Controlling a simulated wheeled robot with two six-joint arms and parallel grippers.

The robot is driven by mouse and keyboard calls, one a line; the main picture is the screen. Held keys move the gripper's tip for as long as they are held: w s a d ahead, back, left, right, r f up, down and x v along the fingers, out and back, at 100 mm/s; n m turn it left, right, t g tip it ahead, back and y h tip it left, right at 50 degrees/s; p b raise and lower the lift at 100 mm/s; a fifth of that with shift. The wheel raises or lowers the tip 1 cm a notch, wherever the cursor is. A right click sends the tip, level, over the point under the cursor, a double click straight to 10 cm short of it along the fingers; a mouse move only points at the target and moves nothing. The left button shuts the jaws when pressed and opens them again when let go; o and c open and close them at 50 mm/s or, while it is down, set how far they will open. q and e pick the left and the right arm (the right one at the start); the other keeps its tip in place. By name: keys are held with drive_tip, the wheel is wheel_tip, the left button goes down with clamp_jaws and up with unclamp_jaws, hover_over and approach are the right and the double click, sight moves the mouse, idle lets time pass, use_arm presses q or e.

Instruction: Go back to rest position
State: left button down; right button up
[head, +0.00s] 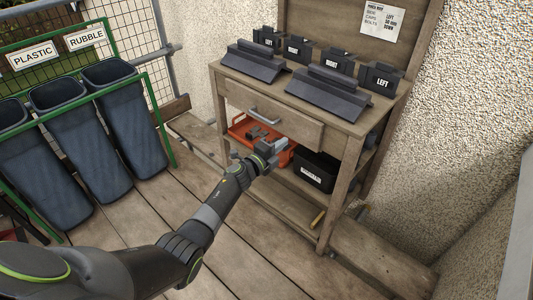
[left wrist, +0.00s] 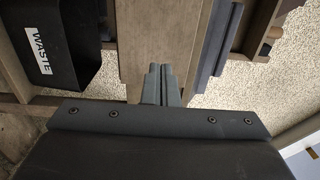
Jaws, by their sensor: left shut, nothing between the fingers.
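My left gripper (head: 279,147) is in front of the wooden workbench, below its drawer, near the lower shelf. It is shut and empty. In the left wrist view its two fingers (left wrist: 160,82) lie together, with a wooden panel behind them. My left arm reaches in from the lower left of the head view. My right gripper does not show in either view.
The wooden workbench (head: 334,128) carries dark ridged blocks (head: 328,95) and several small labelled blocks. An orange tray (head: 250,130) and a black bin (head: 316,171) labelled WASTE (left wrist: 52,50) sit below. Blue-grey bins (head: 110,135) stand left. The plank floor in front is clear.

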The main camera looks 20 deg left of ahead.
use_arm(q)
drive_tip(key=s+a+f+n+g+y+p, duration=0.2)
drive_tip(key=s+a+f+n, duration=0.25)
drive_tip(key=s+f, duration=0.5)
drive_tip(key=s+a+f+n+g+y+p, duration=0.25)
drive_tip(key=s+a+f+n, duration=0.2)
drive_tip(key=s+f, duration=0.45)
drive_tip(key=s+a+f+n+g+y+p, duration=0.25)
drive_tip(key=s+f+n, duration=0.4)
drive_tip(key=s, duration=0.45)
drive_tip(key=s+f+n+g+p, duration=0.1)
drive_tip(key=s+f+n+g, duration=0.1)
drive_tip(key=s, duration=0.9)
drive_tip(key=s+f+n+g+p, duration=0.1)
drive_tip(key=s+f+n+g, duration=0.2)
drive_tip(key=s, duration=0.9)
drive_tip(key=s+f+n+g+p, duration=0.1)
drive_tip(key=s+f, duration=0.4)
drive_tip(key=s, duration=0.6)
drive_tip(key=n+g, duration=0.1)
drive_tip(key=g, duration=0.1)
drive_tip(key=shift+s+d+f+n+g+y, duration=0.2)
drive_tip(key=shift+n+g+y, duration=0.1)
drive_tip(key=shift+n+y, duration=0.1)
